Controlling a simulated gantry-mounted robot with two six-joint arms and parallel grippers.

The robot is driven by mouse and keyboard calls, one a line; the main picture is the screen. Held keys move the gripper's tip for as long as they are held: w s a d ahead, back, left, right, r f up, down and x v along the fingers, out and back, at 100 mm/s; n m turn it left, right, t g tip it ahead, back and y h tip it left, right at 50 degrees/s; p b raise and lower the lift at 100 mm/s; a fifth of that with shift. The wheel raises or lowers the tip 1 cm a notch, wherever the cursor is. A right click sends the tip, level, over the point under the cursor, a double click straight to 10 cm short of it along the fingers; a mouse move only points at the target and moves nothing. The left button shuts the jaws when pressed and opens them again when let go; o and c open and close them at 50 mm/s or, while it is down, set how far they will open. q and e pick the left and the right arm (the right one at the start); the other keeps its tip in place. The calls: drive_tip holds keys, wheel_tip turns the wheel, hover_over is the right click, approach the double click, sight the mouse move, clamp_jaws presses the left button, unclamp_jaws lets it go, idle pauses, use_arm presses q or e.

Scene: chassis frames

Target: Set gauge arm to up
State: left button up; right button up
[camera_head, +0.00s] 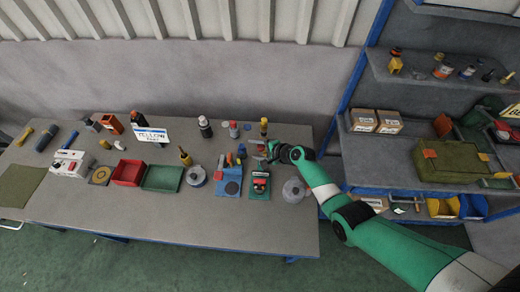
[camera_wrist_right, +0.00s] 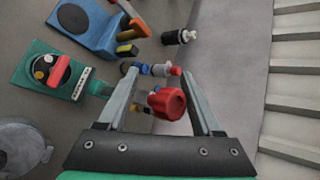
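No part is marked as the gauge arm, so I cannot tell which it is. A green-based device (camera_head: 260,187) with a black round dial and a red bar lies on the table below my right gripper; it also shows in the right wrist view (camera_wrist_right: 58,72). A blue stand (camera_head: 229,187) with a dark disc is left of it, with orange and yellow handles at its back. My right gripper (camera_head: 268,149) is open above the table's back part. In the wrist view, a red cylinder (camera_wrist_right: 168,103) shows between its spread fingers, without clear contact. My left gripper is out of view.
A grey disc (camera_head: 294,190) lies right of the green-based device. A black bottle (camera_head: 205,128) and small containers stand along the back edge. Red (camera_head: 128,173) and green (camera_head: 162,178) trays are further left. The wall is behind and shelves are at right. The table's front strip is clear.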

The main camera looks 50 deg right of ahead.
drive_tip(key=shift+s+r+p, duration=0.3)
drive_tip(key=shift+r, duration=0.1)
drive_tip(key=p+v, duration=0.5)
drive_tip(key=v, duration=0.5)
drive_tip(key=shift+s, duration=0.3)
drive_tip(key=shift+d, duration=0.1)
